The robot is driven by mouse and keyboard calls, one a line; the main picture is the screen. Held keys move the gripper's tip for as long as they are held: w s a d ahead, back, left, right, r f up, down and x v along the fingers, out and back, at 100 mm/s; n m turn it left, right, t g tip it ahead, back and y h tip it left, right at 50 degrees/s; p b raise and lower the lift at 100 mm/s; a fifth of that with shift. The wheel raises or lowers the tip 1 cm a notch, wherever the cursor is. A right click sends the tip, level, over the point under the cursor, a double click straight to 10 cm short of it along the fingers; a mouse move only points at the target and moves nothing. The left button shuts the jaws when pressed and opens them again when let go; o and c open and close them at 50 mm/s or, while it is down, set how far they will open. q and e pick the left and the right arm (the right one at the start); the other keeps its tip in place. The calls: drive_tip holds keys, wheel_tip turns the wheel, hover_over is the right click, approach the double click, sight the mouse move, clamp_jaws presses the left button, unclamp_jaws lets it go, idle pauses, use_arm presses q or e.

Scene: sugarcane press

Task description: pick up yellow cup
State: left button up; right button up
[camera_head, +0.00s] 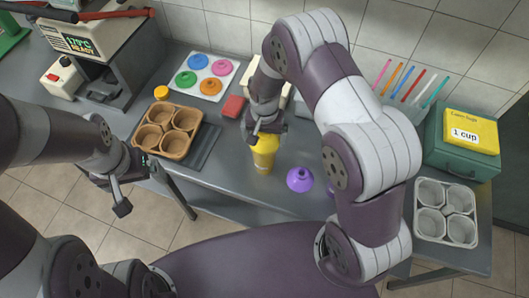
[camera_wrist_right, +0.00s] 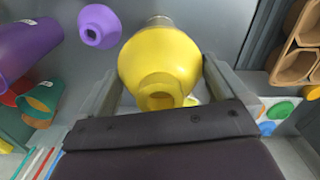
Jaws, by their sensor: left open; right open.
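The yellow cup (camera_head: 264,155) stands upright on the grey counter in the head view, with its top partly hidden by my right gripper (camera_head: 263,128). In the right wrist view, a yellow funnel-shaped top (camera_wrist_right: 160,65) faces the camera, and the right gripper's fingers (camera_wrist_right: 162,85) are spread on either side of it. The right gripper is open; I cannot tell whether a finger touches the yellow surface. My left gripper (camera_head: 142,196) is open and empty, in front of the counter's edge at the left.
A purple funnel-shaped piece (camera_head: 300,180) sits just right of the cup. A brown cup tray (camera_head: 166,131) lies left, and a red block (camera_head: 233,106) behind. A grey cup tray (camera_head: 446,212) and green box (camera_head: 460,145) stand right. My right arm hides part of the counter.

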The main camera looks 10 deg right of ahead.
drive_tip(key=c, duration=1.8)
drive_tip(key=shift+r, duration=0.2)
